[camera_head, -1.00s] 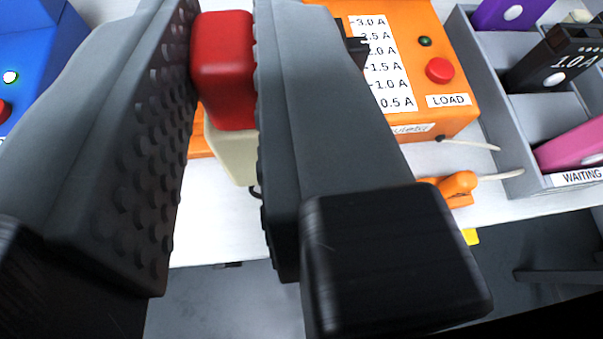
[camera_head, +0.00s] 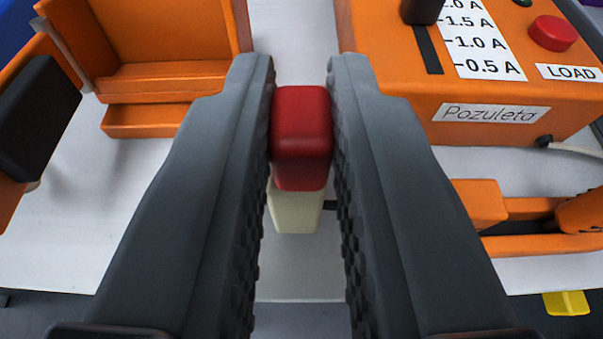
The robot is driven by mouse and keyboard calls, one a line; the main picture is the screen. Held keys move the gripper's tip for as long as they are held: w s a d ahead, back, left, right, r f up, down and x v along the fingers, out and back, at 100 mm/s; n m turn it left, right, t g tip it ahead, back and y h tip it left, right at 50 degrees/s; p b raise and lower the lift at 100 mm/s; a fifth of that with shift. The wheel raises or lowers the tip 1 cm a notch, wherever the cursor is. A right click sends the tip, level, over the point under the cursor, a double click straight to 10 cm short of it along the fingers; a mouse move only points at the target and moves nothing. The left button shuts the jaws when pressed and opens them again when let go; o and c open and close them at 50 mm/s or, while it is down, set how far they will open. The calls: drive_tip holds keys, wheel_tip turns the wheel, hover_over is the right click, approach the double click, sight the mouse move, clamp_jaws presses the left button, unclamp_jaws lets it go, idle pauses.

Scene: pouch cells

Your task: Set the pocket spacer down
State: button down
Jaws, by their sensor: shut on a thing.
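The thing between the two dark grey fingers of my gripper (camera_head: 302,130) has a red block-shaped top (camera_head: 302,120) and a cream lower part (camera_head: 295,210); I take it to be the pocket spacer. Both fingers press on the sides of the red part. The cream part hangs below it, over the white table. Whether its lower end touches the table cannot be told. An orange holder (camera_head: 165,82) with an open pocket stands at the upper left, apart from the held thing.
An orange load box (camera_head: 470,95) with a red button, a slider and a "Pozuleta" label stands at the right. An orange clamp-like piece (camera_head: 520,220) lies before it. A black block (camera_head: 38,118) is at the far left. White table (camera_head: 110,250) is bare at left front.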

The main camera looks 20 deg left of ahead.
drive_tip(key=shift+f, duration=0.4)
drive_tip(key=c, duration=1.4)
unclamp_jaws()
drive_tip(key=shift+f, duration=0.15)
drive_tip(key=shift+c, duration=0.2)
drive_tip(key=shift+s+d+r, duration=0.15)
drive_tip(key=shift+s+r, duration=0.2)
drive_tip(key=shift+s, duration=0.1)
drive_tip(key=v, duration=1.1)
drive_tip(key=shift+f, duration=0.1)
